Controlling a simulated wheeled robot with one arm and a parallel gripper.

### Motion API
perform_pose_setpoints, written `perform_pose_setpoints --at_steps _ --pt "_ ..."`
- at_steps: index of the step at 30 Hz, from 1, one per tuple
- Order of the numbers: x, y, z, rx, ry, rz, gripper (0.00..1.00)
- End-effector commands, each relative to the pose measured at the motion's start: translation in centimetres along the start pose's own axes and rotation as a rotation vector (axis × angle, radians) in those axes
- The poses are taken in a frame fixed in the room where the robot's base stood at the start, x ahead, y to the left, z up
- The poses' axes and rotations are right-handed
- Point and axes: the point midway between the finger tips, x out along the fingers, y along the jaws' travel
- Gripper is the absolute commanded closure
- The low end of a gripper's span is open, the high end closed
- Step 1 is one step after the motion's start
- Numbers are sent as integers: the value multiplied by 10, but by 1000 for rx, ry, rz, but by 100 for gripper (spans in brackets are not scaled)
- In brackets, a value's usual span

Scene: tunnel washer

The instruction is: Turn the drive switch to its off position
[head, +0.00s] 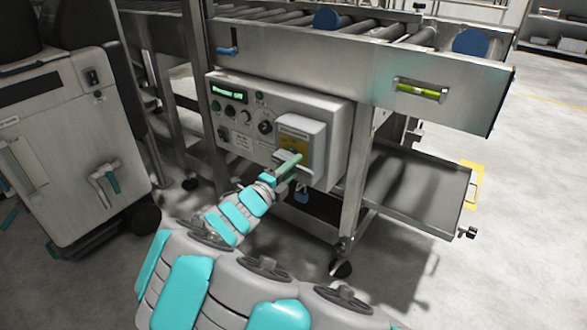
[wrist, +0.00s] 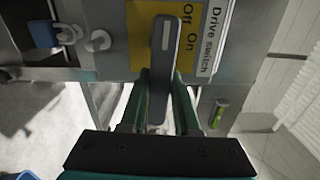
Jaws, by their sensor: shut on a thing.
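The drive switch (wrist: 165,50) is a grey lever on a yellow plate (wrist: 140,32) marked Off and On, beside a white label reading "Drive switch" (wrist: 212,38). My gripper (wrist: 161,88) has its two green fingers on either side of the lever, shut on it. The lever lies alongside the Off and On words; I cannot tell which one it points to. In the head view, my gripper (head: 286,166) reaches the front of the switch box (head: 301,130) at the right of the control panel. My gripper partly hides the lever there.
The control panel (head: 235,116) has a green display and several knobs left of the switch box. A blue padlock (head: 302,195) hangs below the box; it also shows in the wrist view (wrist: 42,34). A metal frame leg (head: 356,170) stands to the right. A grey cabinet (head: 75,160) stands left.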

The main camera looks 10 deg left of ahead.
Motion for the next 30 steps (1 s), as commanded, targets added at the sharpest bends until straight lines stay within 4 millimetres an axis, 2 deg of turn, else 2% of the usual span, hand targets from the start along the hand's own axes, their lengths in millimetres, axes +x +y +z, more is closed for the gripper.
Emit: perform_pose_setpoints --at_steps 7,21,22,30 --pt "0 -2 1 -64 -2 1 100" --pt "0 -3 1 -76 -3 0 100" --pt "0 -3 1 -76 -3 0 68" --pt "0 -3 1 -75 -1 0 40"
